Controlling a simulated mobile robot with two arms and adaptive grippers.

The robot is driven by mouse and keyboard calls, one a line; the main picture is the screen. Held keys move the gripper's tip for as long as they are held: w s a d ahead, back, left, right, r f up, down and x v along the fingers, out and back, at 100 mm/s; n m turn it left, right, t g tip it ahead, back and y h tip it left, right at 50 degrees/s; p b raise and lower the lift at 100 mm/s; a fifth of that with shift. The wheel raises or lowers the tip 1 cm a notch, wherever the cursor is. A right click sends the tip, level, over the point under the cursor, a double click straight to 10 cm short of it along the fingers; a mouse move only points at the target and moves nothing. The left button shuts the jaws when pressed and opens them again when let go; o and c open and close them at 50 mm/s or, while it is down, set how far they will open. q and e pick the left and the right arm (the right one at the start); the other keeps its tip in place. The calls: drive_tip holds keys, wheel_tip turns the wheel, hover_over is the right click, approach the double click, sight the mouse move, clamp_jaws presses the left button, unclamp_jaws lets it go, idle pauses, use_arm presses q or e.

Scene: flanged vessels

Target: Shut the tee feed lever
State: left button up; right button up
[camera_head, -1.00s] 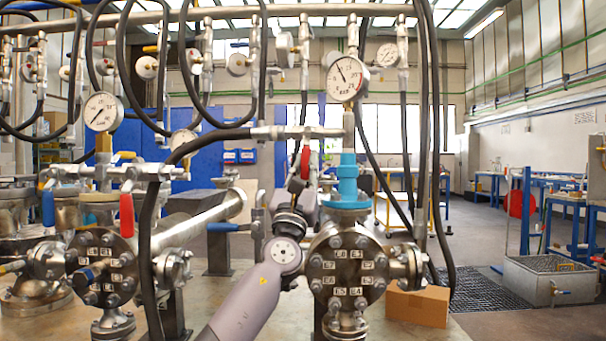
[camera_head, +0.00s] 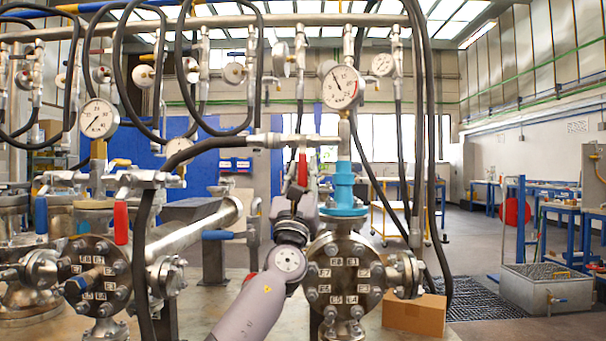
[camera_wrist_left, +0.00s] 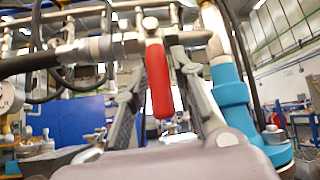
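A red lever (camera_head: 302,168) hangs down from the horizontal metal tee pipe (camera_head: 322,141), left of the blue fitting (camera_head: 342,188) on top of the right flanged vessel (camera_head: 345,272). My left gripper (camera_head: 300,187) is just below and around the lever in the head view, with its fingertips hard to make out. In the left wrist view the red lever (camera_wrist_left: 160,80) hangs between the two spread fingers of the left gripper (camera_wrist_left: 158,75), with visible gaps on both sides. The blue fitting (camera_wrist_left: 235,105) stands right of the right finger. My right gripper is not in view.
A pressure gauge (camera_head: 341,86) rises above the tee, and black hoses (camera_head: 418,140) hang close to its right. Another vessel (camera_head: 92,275) with a different red lever (camera_head: 121,222) stands at left. A cardboard box (camera_head: 413,315) sits at lower right.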

use_arm(q)
drive_tip(key=shift+o, duration=1)
drive_tip(key=shift+f, duration=0.1)
drive_tip(key=shift+s+f, duration=0.2)
drive_tip(key=shift+f, duration=0.15)
drive_tip(key=v, duration=1.1)
drive_tip(key=shift+s, duration=0.1)
